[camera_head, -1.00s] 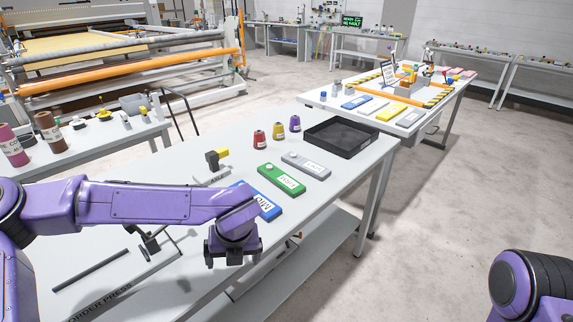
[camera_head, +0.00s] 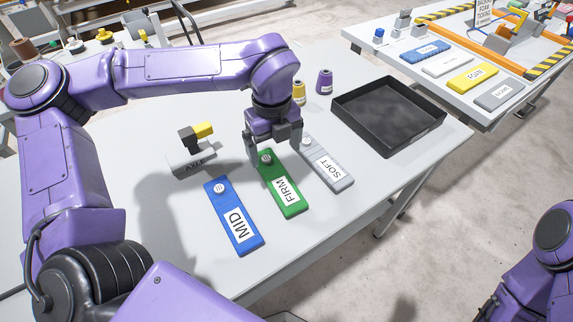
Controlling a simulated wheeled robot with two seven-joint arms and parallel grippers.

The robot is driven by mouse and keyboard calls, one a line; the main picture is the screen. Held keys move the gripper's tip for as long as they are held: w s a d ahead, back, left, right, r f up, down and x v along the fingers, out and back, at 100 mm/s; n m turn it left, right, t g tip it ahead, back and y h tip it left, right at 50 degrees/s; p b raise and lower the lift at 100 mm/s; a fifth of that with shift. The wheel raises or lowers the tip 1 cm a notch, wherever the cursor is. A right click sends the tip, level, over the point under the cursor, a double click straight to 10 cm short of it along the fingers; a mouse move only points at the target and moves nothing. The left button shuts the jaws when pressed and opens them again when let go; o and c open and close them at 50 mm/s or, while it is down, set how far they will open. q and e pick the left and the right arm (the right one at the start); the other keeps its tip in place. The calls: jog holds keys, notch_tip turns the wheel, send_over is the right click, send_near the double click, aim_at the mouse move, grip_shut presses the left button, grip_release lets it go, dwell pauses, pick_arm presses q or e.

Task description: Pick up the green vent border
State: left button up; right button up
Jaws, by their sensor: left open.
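The green vent border (camera_head: 287,198) lies flat on the light table, with a white label reading FIRM and a small round white-topped knob (camera_head: 266,158) at its far end. It lies between a blue piece labelled MID (camera_head: 235,222) and a grey piece labelled SOFT (camera_head: 329,166). My left gripper (camera_head: 273,147) points down over the far end of the green piece. Its fingers are apart on either side of the knob, and nothing is held. Whether the fingers touch the piece is unclear. My right gripper is not seen; only part of that arm shows at the right edge.
A black empty tray (camera_head: 390,143) stands at the table's back right. A yellow spool (camera_head: 299,93) and a purple spool (camera_head: 324,82) stand behind the gripper. A fixture labelled AXLE (camera_head: 192,160) is left of the pieces. Another table (camera_head: 440,93) stands beyond.

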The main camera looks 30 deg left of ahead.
aim_at(277, 178)
pick_arm(q)
jog(key=f, duration=0.1)
jog(key=s+f, duration=0.1)
jog(key=f, duration=0.1)
jog(key=shift+s+f, duration=0.1)
jog(key=shift+f, duration=0.2)
jog(key=f, duration=0.1)
jog(key=f+p, duration=0.1)
jog(key=f, duration=0.2)
jog(key=shift+w+d+f+p, duration=0.25)
jog(key=shift+w+d+p, duration=0.05)
jog(key=shift+w+d, duration=0.05)
jog(key=shift+s+f, duration=0.1)
jog(key=shift+f, duration=0.25)
jog(key=c, duration=1.2)
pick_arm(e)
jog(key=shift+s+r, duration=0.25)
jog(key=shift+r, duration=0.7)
